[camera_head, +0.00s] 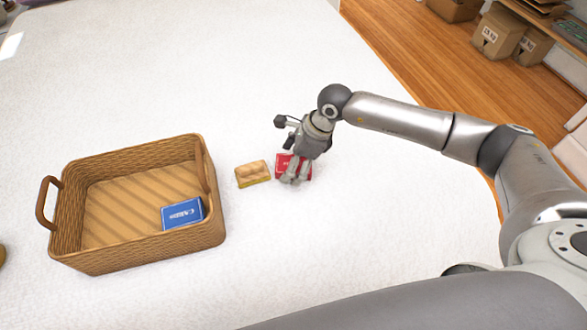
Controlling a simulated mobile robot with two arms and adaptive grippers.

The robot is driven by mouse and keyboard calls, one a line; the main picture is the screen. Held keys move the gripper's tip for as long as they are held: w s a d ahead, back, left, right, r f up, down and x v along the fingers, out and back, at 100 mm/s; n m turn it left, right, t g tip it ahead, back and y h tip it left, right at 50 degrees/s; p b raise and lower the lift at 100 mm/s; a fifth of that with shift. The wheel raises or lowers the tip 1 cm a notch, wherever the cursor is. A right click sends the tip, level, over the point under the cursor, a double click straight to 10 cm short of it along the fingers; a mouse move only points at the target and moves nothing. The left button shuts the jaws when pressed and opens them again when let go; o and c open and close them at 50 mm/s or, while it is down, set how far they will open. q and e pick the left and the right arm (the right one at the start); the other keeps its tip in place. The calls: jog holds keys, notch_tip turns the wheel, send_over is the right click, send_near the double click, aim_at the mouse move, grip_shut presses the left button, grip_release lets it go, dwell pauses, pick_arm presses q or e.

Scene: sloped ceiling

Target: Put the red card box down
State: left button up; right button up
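The red card box (308,172) is on or just above the white surface, right of the basket. My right gripper (293,182) reaches down over it, and its fingers cover the middle of the box. I cannot tell whether the fingers grip the box or only stand over it, nor whether the box touches the surface. My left gripper is not in view.
A small tan block-like box (252,174) lies just left of the red box. A wicker basket (150,252) with a blue card box (183,213) inside stands further left. The white surface (370,240) is clear in front and behind. Cardboard boxes (498,34) stand beyond it at upper right.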

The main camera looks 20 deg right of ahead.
jog(key=shift+r, duration=0.15)
jog(key=shift+f+b, duration=0.3)
jog(key=shift+b, duration=0.05)
dwell(0.5)
jog(key=c, duration=1.1)
jog(key=shift+c, duration=1)
jog(key=shift+r, duration=0.15)
